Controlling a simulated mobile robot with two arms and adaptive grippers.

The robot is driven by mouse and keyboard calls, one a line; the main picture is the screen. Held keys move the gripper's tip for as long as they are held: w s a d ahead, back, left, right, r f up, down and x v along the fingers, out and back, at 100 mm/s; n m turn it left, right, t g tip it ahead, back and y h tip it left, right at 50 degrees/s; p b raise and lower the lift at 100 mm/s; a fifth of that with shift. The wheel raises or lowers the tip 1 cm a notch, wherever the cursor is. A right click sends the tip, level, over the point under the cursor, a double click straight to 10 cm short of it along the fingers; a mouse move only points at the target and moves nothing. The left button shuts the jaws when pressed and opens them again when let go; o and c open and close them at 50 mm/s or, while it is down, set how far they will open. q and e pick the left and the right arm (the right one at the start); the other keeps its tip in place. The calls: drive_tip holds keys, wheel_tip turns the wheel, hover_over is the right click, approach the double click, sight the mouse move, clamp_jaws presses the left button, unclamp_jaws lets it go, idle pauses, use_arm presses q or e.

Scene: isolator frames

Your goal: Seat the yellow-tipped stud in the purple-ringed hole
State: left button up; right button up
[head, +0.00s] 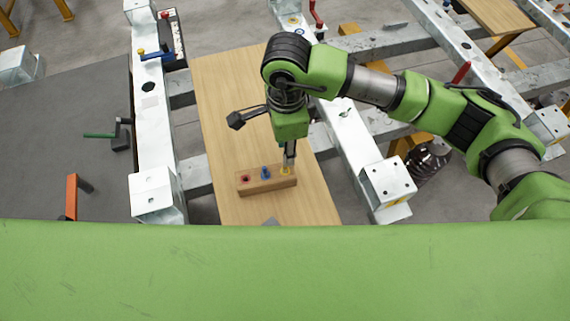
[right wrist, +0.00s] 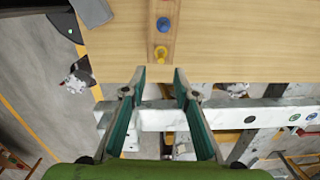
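The yellow-tipped stud (head: 286,171) stands at the right end of a wooden block (head: 262,187) in the head view. It also shows in the right wrist view (right wrist: 161,53), just beyond my fingertips. My right gripper (right wrist: 159,70) is open and empty, its two fingers apart. In the head view my right gripper (head: 289,158) points down at the yellow stud, close above or beside it; contact cannot be told. My left gripper is not in view. I cannot make out a purple-ringed hole for certain; small ringed spots (right wrist: 294,117) on the frame are too small to tell.
A blue stud (head: 265,172) and a red-ringed spot (head: 245,179) share the block. The block lies on a wooden board (head: 222,95) between white metal beams (head: 148,90). The board's far left part is clear.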

sight(285, 170)
drive_tip(key=shift+w+f, duration=0.2)
drive_tip(key=shift+f, duration=1)
drive_tip(key=shift+s+f+p, duration=0.15)
drive_tip(key=shift+f+p, duration=0.35)
wheel_tip(285, 170, down, 4)
drive_tip(key=shift+a+r+p, duration=0.15)
drive_tip(key=shift+r+p, duration=0.05)
drive_tip(key=shift+p, duration=0.55)
drive_tip(key=shift+f, duration=0.45)
clamp_jaws()
